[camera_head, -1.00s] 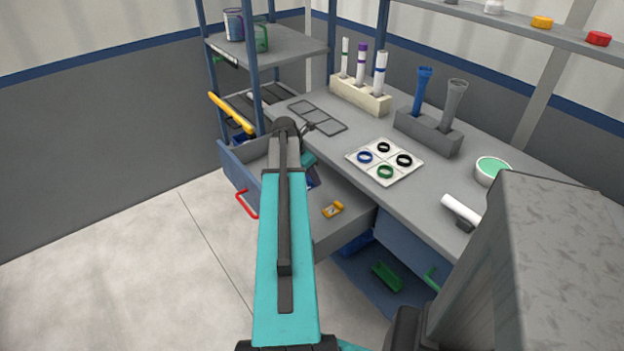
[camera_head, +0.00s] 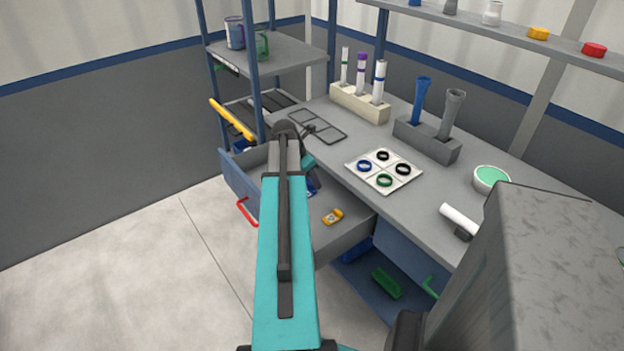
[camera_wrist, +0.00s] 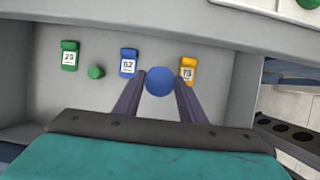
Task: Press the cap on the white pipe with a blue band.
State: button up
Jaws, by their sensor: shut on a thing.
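The white pipe with a blue band (camera_head: 379,82) stands upright in the cream rack (camera_head: 349,98) at the back of the workbench, right of two other white pipes with green and purple bands. In the wrist view my gripper (camera_wrist: 160,84) is shut on a round blue cap (camera_wrist: 159,80), held between its fingertips above the open drawer (camera_wrist: 100,105). The gripper is well apart from the rack.
The drawer holds green (camera_wrist: 69,55), blue (camera_wrist: 128,63) and orange (camera_wrist: 188,69) labelled items and a small green cylinder (camera_wrist: 96,72). On the bench are a grey stand (camera_head: 427,139), a white ring board (camera_head: 352,168) and a bowl (camera_head: 491,179). A shelf (camera_head: 480,22) carries several caps.

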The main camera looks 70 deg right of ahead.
jog(key=shift+r+p, duration=2.35)
jog(key=shift+r, duration=0.95)
